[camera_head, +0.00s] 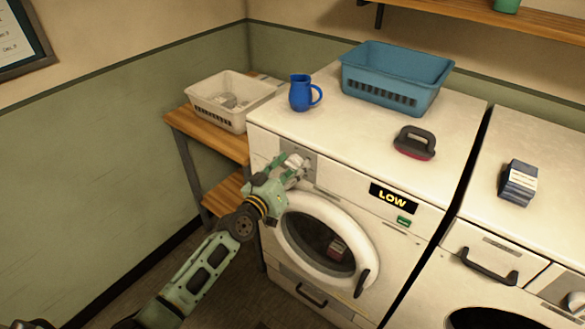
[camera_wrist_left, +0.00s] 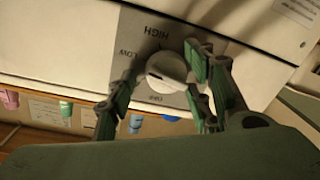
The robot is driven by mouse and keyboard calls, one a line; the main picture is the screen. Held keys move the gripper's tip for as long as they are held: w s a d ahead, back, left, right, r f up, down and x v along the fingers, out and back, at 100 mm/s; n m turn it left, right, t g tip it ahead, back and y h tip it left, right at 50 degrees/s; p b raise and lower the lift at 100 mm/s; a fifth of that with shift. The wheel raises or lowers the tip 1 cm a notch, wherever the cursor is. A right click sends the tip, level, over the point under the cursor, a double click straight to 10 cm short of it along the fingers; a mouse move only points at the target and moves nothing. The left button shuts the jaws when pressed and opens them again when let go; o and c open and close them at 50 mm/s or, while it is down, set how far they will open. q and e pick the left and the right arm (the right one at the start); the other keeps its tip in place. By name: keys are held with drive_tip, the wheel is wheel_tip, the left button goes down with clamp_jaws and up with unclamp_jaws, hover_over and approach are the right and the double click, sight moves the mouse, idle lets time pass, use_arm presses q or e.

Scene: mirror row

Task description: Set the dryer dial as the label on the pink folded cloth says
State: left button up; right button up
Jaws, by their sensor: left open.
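The white dryer (camera_head: 365,225) has a lit display (camera_head: 394,198) reading LOW. My left gripper (camera_head: 291,165) is at the grey panel on the dryer's upper left front. In the left wrist view the white round dial (camera_wrist_left: 168,72) sits between its two spread green fingers. HIGH, LOW and OFF are printed around the dial. My gripper is open; I cannot tell whether a finger touches the dial. In the head view the arm largely hides the dial. I cannot pick out the pink folded cloth or its label. My right gripper is not in view.
On the dryer stand a blue jug (camera_head: 300,93), a blue basket (camera_head: 395,73) and a grey-and-red brush-like object (camera_head: 415,143). A white basket (camera_head: 229,98) stands on the wooden table at left. A dark blue box (camera_head: 517,183) lies on the right machine.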

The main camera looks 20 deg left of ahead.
use_arm(q)
drive_tip(key=shift+s+a+f, duration=0.1)
drive_tip(key=shift+s+a, duration=0.05)
drive_tip(key=shift+s, duration=0.15)
drive_tip(key=v, duration=1.1)
drive_tip(key=shift+s, duration=0.2)
